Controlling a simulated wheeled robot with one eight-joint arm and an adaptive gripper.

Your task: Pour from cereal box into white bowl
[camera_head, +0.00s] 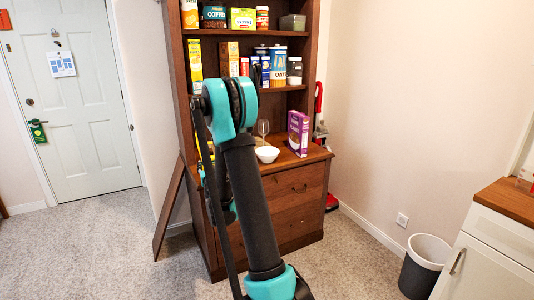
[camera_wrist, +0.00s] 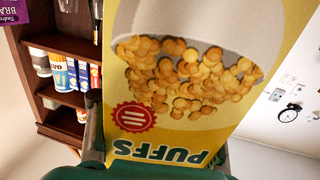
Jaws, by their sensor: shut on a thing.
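The cereal box (camera_wrist: 215,130) is yellow, with "PUFFS" and a bowl of round cereal printed on it. It fills the middle of the wrist view, and its lettering reads upside down there. My gripper (camera_wrist: 156,142) is shut on it, with dark green fingers at its left and right sides. In the head view, my arm hides the gripper and most of the box; only a little yellow shows beside the arm. The white bowl (camera_head: 266,154) stands upright on the hutch counter, just right of my arm. The bowl's inside is too small to read, and the bowl is not visible in the wrist view.
A purple cereal box (camera_head: 298,133) stands on the counter (camera_head: 317,153) right of the bowl. A clear glass (camera_head: 263,128) stands behind the bowl. Shelves above hold several boxes, cans and jars. A grey bin (camera_head: 426,265) stands at the right. Carpet is open at the left.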

